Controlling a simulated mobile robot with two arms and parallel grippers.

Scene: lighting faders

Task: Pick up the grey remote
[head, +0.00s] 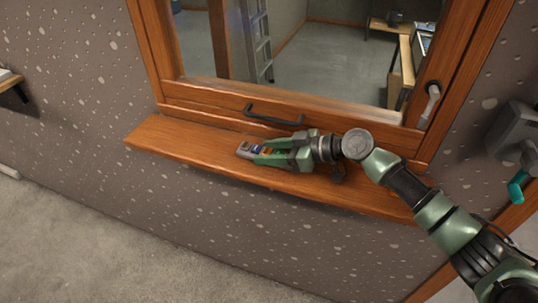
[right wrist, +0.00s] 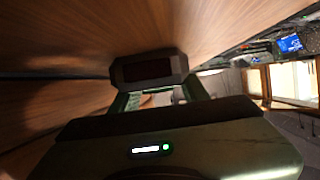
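The grey remote (head: 244,151) lies on the wooden window sill, its grey end showing past my fingertips. Small blue and orange patches show on it between the fingers. My right gripper (head: 262,151) reaches along the sill from the right, low over the wood, with its green fingers on either side of the remote. I cannot tell whether they press on it or stand just apart. In the right wrist view my gripper's green fingers (right wrist: 158,100) show partly behind its dark body, and the remote cannot be made out. My left gripper is out of view.
The wooden sill (head: 165,137) is bare to the left of the remote. The window frame with a black handle (head: 272,117) stands close behind my gripper. A grey wall device (head: 515,130) hangs at right.

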